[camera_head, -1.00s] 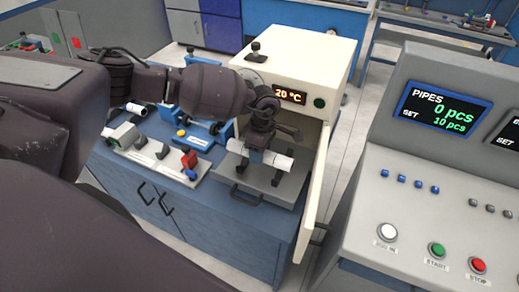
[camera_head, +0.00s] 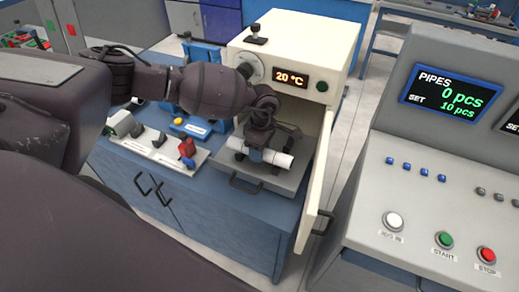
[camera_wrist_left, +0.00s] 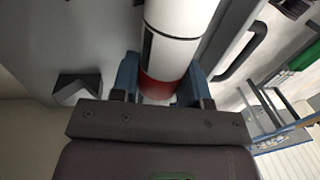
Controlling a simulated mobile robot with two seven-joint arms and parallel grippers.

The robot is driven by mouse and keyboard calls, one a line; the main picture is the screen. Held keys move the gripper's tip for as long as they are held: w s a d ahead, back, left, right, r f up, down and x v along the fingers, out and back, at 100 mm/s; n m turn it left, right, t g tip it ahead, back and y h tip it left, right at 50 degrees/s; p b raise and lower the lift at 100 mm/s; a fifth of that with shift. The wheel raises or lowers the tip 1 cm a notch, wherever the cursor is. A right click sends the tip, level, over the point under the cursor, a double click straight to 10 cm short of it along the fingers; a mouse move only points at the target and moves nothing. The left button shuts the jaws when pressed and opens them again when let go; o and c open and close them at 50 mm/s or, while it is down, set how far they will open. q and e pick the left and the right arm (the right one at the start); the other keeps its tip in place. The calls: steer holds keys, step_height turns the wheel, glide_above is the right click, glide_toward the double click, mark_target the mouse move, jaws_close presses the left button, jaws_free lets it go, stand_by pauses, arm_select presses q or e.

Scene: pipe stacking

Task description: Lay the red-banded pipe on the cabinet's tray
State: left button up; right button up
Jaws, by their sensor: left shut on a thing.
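The red-banded pipe (camera_wrist_left: 185,15) is white with a black line and a red band in the left wrist view. My left gripper (camera_wrist_left: 162,90) is shut on it, with its blue fingers either side of the red band. In the head view the pipe (camera_head: 282,160) lies crosswise in the left gripper (camera_head: 260,152), over the tray (camera_head: 285,181). The grey tray sticks out of the open white cabinet (camera_head: 315,50). I cannot tell whether the pipe touches the tray or its supports. The right gripper is not in view.
The cabinet's open door (camera_head: 318,185) stands just right of the tray. A black handle (camera_head: 243,185) is on the tray's front. A control console (camera_head: 440,160) fills the right side.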

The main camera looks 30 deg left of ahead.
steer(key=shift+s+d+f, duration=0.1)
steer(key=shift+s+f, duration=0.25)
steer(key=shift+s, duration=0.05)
arm_select(q)
steer(key=shift+f, duration=0.2)
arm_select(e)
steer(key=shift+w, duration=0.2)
arm_select(q)
steer(key=shift+f, duration=0.15)
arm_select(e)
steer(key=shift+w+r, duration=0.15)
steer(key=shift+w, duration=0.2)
arm_select(q)
steer(key=shift+f+b, duration=0.2)
steer(key=shift+b, duration=0.15)
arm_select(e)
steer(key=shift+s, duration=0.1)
